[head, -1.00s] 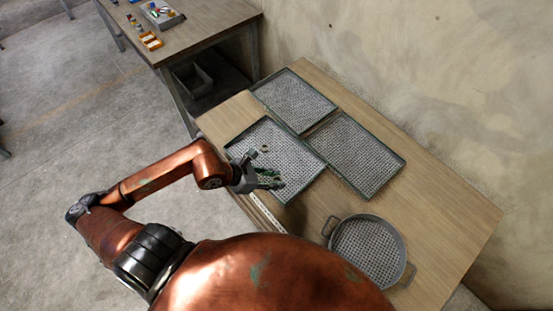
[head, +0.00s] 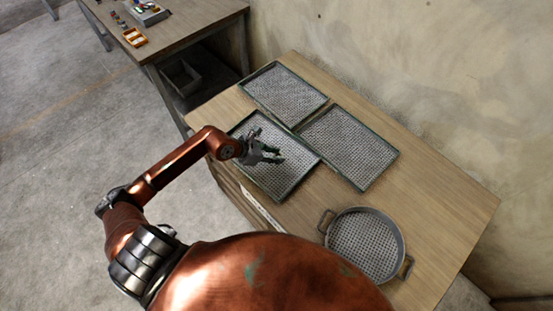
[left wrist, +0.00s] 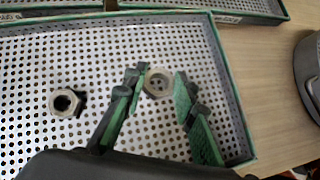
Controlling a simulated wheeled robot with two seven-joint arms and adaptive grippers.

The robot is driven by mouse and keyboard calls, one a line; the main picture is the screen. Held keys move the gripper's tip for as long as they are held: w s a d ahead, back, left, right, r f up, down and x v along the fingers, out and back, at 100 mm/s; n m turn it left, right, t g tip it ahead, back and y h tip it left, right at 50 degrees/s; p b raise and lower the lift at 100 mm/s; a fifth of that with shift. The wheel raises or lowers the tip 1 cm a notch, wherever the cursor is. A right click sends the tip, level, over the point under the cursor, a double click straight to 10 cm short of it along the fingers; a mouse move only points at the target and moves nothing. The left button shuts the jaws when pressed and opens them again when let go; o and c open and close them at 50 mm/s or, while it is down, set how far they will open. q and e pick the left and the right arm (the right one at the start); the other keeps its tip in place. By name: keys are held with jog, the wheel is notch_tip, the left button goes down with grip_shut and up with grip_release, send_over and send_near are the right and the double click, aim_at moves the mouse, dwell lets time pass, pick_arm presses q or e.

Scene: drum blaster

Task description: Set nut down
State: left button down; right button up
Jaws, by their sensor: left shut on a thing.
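A round grey-tan nut (left wrist: 157,83) with a wide hole sits between the green fingertips of my left gripper (left wrist: 160,88) in the left wrist view. The gripper is shut on it, over the perforated near tray (left wrist: 240,125). The gap between the nut and the tray floor cannot be told. A second, hexagonal nut (left wrist: 65,102) lies flat on that tray, left of the fingers. In the head view my left gripper (head: 272,156) is over the near tray (head: 283,190) and hides any nut there. My right gripper is not in view.
Two more green-rimmed trays, a back one (head: 285,90) and a right one (head: 350,148), adjoin the near tray and look empty. A round two-handled pan (head: 366,246) stands at the front of the wooden table (head: 440,205). Another table (head: 185,35) is at upper left.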

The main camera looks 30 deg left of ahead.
pick_arm(q)
notch_tip(320, 180, down, 3)
jog(key=shift+r, duration=0.1)
jog(key=c, duration=1.6)
grip_release()
jog(key=shift+f, duration=0.2)
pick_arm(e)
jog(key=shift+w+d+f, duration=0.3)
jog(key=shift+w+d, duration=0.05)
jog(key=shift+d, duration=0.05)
